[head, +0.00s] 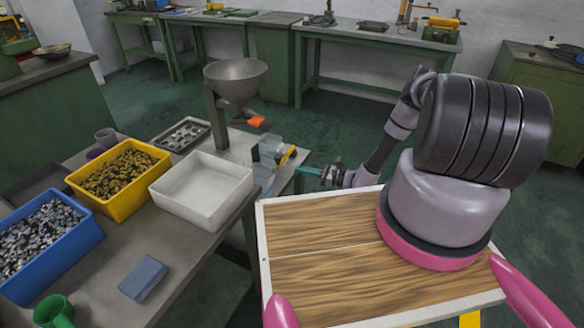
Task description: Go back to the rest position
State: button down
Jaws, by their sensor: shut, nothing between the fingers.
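My gripper (304,171) is at the end of my arm, just right of the bench's right edge, with its fingers pointing left. It is small in the head view; it looks shut and empty. The fingertips point toward a pale blue clear part and a yellow and black part (287,156) at the bench corner. I cannot tell whether the fingers touch them. My arm rises from my wooden-topped base, bends high at the right and comes down to the gripper.
Green workbenches line the back wall; open floor lies between.

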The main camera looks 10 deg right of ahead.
jog(key=s+d, duration=0.5)
notch_tip(320, 180, up, 38)
jog(key=n+g+h, duration=0.6)
jog(key=n+g, duration=0.3)
jog(key=n, duration=0.5)
jog(key=s+d+r+n+t+h, duration=0.2)
jog(key=s+r+n+t+h, duration=0.3)
jog(key=s+r, duration=1.7)
jog(key=shift+r+t+h, duration=1.4)
